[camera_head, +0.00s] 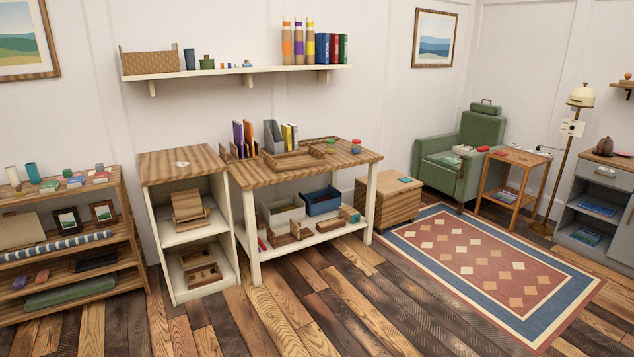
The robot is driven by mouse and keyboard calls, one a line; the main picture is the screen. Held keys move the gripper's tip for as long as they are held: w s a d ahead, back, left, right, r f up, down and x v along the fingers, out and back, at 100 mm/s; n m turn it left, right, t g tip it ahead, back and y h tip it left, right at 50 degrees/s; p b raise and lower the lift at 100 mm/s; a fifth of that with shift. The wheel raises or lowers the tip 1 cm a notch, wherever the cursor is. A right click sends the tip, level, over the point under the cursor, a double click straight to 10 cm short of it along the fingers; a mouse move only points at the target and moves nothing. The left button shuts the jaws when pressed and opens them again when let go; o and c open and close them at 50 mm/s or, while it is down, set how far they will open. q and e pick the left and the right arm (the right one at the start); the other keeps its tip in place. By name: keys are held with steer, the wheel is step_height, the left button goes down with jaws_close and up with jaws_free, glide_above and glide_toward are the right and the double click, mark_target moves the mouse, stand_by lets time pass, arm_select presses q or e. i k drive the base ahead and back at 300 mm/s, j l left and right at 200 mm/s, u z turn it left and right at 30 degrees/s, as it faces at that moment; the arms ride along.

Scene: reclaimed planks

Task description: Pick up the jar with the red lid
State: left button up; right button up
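Neither of my grippers is in view, and nothing is seen touching the jars.
A wooden tray (291,161), a grey file holder (274,137) and upright books share the desk. A wooden box (387,203) stands on the floor to the desk's right. The plank floor (330,310) in front is clear. A patterned rug (405,235) lies at right.

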mark_target(355, 149)
steer(key=i, duration=2.85)
